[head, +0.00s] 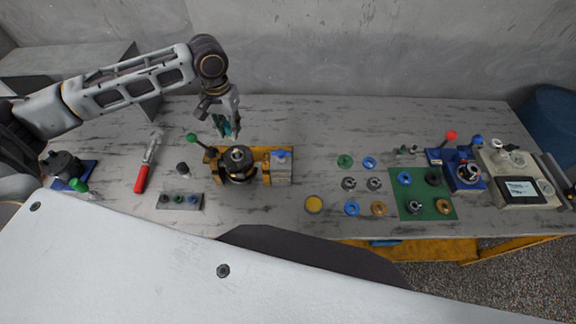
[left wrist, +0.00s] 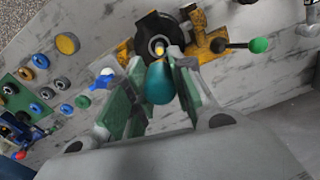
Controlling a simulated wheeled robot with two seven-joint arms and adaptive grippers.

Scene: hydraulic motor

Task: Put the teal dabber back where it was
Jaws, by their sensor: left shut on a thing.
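My left gripper (head: 229,127) is shut on the teal dabber (head: 222,125), above the table just behind the yellow motor fixture (head: 212,155). In the left wrist view the dabber's rounded teal body (left wrist: 159,88) sits between the green finger pads, with a yellow part at its far end. The dark round motor part (left wrist: 153,38) lies beyond it. A small grey block (head: 160,205) with several coloured round spots stands on the table to the front left of the fixture. My right gripper is not in view.
A green-knobbed lever (head: 193,138) sticks out left of the fixture. A red-handled tool (head: 141,179) and a dark small cylinder (head: 182,168) lie further left. Rings, a green mat (head: 428,213) and a blue fixture (head: 447,170) occupy the right. The back middle of the table is clear.

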